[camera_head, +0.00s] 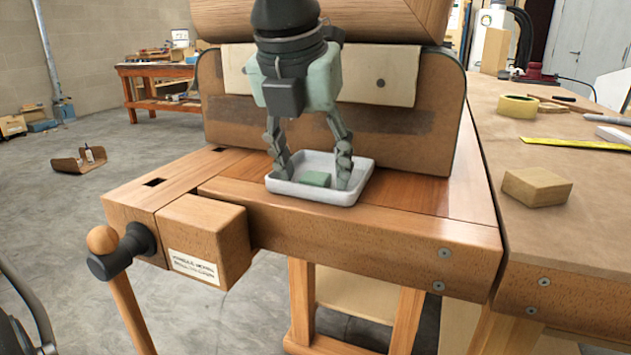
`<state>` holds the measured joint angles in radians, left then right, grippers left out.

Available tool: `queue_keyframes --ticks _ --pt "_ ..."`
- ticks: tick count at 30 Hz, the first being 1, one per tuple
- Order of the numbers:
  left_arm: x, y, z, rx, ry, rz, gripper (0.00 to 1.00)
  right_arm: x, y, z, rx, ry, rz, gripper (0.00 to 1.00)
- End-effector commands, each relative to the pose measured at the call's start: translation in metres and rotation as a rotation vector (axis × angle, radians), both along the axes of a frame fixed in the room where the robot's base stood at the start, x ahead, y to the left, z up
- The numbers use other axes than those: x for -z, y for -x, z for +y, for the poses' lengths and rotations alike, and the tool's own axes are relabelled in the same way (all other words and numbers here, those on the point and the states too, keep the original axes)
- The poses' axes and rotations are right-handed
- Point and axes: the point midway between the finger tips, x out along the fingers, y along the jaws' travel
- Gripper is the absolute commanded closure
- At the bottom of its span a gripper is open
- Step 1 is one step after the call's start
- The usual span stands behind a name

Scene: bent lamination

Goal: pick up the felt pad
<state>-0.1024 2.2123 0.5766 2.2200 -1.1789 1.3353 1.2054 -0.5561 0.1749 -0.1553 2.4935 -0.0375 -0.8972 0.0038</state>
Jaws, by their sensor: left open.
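The felt pad (315,179) is a small flat green piece lying in a shallow white tray (319,199) on the wooden workbench. My left gripper (315,172) points straight down over the tray. Its two fingers are spread, one on the left side and one on the right side of the pad, with the tips low inside the tray. Gaps show between the pad and both fingers. My right gripper is not in view.
A brown upright panel (395,140) with a pale strip stands close behind the tray. A wood block (537,186), a tape roll (518,106) and a yellow rule (575,143) lie on the right bench. A vise (205,240) is at the front left.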

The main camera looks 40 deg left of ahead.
Motion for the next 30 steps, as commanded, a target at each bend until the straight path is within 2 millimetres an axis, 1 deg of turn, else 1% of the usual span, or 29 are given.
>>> queue_keyframes --ticks 2,7,8,15,16,26,29,30 --pt "0.003 -0.001 0.0 0.001 -0.001 -0.001 0.45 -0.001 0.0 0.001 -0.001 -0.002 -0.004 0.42" --pt "0.003 -0.001 0.0 0.0 -0.001 -0.002 0.45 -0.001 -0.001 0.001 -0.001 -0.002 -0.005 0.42" --pt "0.003 -0.001 0.0 0.0 -0.001 -0.002 0.46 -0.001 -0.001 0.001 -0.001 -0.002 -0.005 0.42" --pt "0.003 -0.001 0.0 0.0 -0.001 -0.002 0.76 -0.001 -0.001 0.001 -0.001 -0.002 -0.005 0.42" --pt "0.003 -0.001 0.0 0.0 -0.001 -0.002 0.78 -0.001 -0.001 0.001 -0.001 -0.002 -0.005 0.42" --pt "0.002 -0.002 0.0 0.0 -0.001 -0.002 0.79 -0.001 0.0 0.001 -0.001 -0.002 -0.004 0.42" --pt "-0.006 -0.002 0.001 -0.002 0.0 -0.003 0.79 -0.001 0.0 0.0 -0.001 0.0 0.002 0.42" --pt "-0.011 -0.002 0.001 -0.001 -0.001 -0.005 0.79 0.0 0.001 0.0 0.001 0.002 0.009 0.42"
